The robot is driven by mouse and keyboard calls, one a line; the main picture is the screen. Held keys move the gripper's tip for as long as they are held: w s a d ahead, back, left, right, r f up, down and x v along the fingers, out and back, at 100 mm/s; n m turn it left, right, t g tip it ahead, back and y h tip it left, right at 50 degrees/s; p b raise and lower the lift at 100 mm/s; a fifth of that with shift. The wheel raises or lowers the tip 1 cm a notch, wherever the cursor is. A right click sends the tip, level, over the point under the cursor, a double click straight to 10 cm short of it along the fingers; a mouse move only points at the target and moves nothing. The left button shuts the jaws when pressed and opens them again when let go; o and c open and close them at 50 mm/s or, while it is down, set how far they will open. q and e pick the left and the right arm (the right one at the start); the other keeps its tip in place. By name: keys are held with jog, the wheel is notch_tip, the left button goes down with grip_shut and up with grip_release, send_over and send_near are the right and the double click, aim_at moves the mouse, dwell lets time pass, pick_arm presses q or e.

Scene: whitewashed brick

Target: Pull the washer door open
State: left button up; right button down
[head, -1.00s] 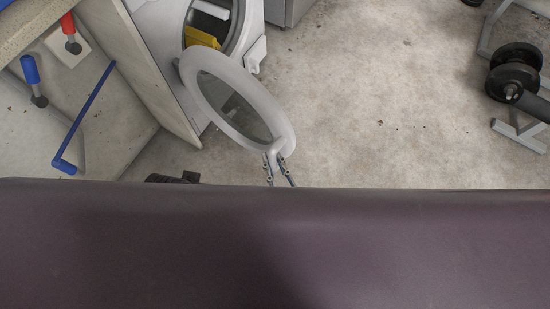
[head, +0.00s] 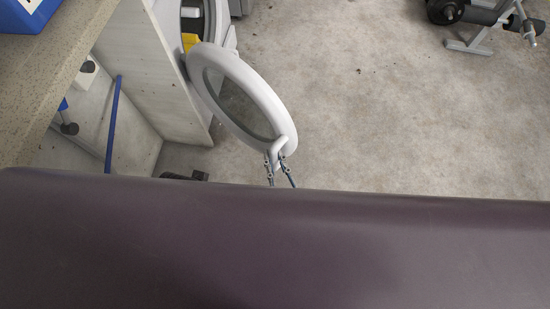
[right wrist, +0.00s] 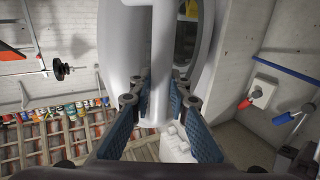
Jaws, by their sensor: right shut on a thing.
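The white washer (head: 228,45) stands at the top of the head view, with its round opening partly in sight. Its round door (head: 275,107), a white ring with a dark glass pane, is swung wide out from the front. My right gripper (head: 277,158) is shut on the handle at the door's near edge. In the right wrist view the blue-padded fingers (right wrist: 159,100) lie on both sides of the white upright handle (right wrist: 161,60). The left gripper is not in view.
A yellow item (head: 190,41) shows in the washer opening. A pale wooden panel (head: 160,75) and a speckled counter (head: 55,70) stand left of the door. A low dark object (head: 186,176) is partly hidden. Weights (head: 462,12) lie far right; the concrete floor between is clear.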

jog(key=shift+w+a+r, duration=0.1)
jog(key=shift+a+r, duration=0.15)
jog(key=shift+a, duration=0.2)
jog(key=c, duration=2.1)
grip_release()
jog(key=shift+o, duration=1.4)
jog(key=shift+w+f, duration=0.1)
jog(key=shift+f, duration=0.1)
jog(key=shift+d, duration=0.1)
jog(key=shift+s+d, duration=0.1)
jog(key=shift+s, duration=0.1)
jog(key=v, duration=1.1)
jog(key=shift+s, duration=0.35)
jog(key=shift+w, duration=0.1)
